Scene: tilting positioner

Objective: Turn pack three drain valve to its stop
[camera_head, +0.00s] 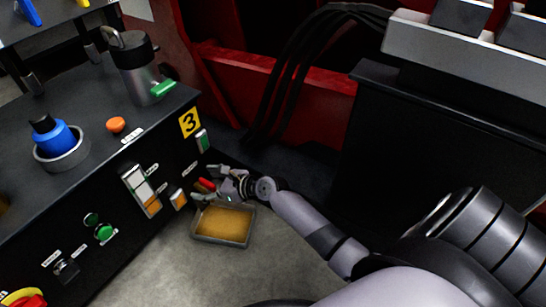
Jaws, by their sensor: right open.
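A yellow label with a "3" (189,122) marks the right end of the dark cabinet front. Low down below it, a small red handle (207,184), which looks like the pack three drain valve, sticks out near the floor. My right gripper (206,184) is open there, with one finger above the red handle and one below it. The handle lies between the fingers; whether they touch it I cannot tell. The valve body is mostly hidden by the gripper and cabinet edge. My left gripper is not in view.
A shallow tray (194,238) with a yellow-brown filling lies on the floor just under my right gripper. The cabinet top (95,95) carries a metal canister (139,70), a blue-topped item (54,136) and an orange button (116,124). Black cables (285,75) hang behind.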

